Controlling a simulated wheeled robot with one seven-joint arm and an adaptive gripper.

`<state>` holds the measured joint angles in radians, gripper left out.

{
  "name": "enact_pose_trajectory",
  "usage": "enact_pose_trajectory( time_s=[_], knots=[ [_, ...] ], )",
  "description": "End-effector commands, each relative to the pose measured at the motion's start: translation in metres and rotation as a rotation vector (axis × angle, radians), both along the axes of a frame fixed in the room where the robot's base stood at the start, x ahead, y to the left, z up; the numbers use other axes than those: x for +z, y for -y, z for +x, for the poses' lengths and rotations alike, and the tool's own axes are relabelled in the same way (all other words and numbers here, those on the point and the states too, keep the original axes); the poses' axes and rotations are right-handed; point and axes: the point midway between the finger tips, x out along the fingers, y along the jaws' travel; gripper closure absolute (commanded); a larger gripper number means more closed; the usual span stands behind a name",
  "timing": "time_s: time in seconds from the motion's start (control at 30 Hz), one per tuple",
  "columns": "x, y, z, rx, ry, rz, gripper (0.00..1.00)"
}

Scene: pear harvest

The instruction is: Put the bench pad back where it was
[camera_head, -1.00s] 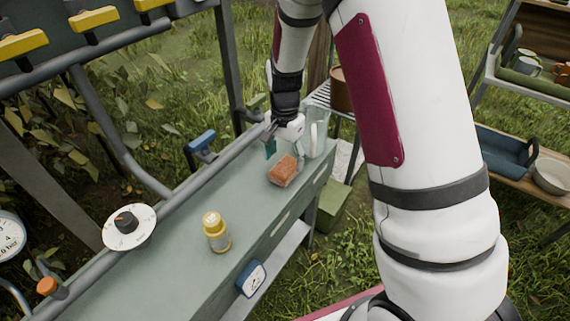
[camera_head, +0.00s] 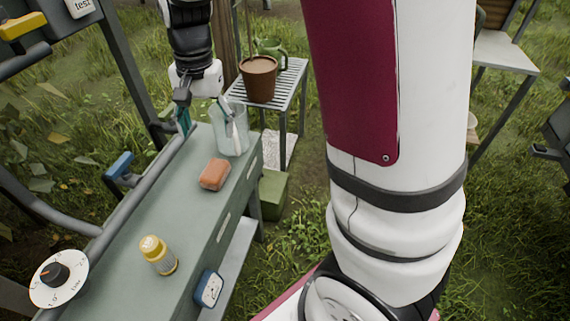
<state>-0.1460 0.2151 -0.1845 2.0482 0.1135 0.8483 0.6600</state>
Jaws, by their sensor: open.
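A reddish-brown block (camera_head: 214,174), which looks like the bench pad, lies flat on the grey-green bench top (camera_head: 185,205), towards its far end. My gripper (camera_head: 207,112) is beyond the block, at the far end of the bench. Its fingers are spread, with the left teal-tipped finger near the bench's back rail and the right one at the clear jar. Nothing shows between the fingers. The gripper is apart from the block. I cannot tell whether the right finger is in front of the jar or inside it.
The clear jar (camera_head: 232,135) stands at the bench's far end. A yellow-capped bottle (camera_head: 158,255) stands nearer. A round dial (camera_head: 58,278) and a blue-handled fixture (camera_head: 119,166) sit along the left rail. A slatted stand beyond holds a brown pot (camera_head: 258,78). Bench around the block is clear.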

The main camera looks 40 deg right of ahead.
Motion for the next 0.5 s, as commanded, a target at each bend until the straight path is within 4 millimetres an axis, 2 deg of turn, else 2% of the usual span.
enact_pose_trajectory(
  time_s=[0.03,0.2,0.33,0.5],
  knots=[
    [0.02,0.0,-0.017,0.044,0.021,0.009,0.31],
    [0.062,-0.001,-0.076,0.216,0.066,0.014,0.31],
    [0.084,-0.001,-0.123,0.347,0.103,0.001,0.31],
    [0.098,0.0,-0.185,0.514,0.145,-0.036,0.31]
  ],
)
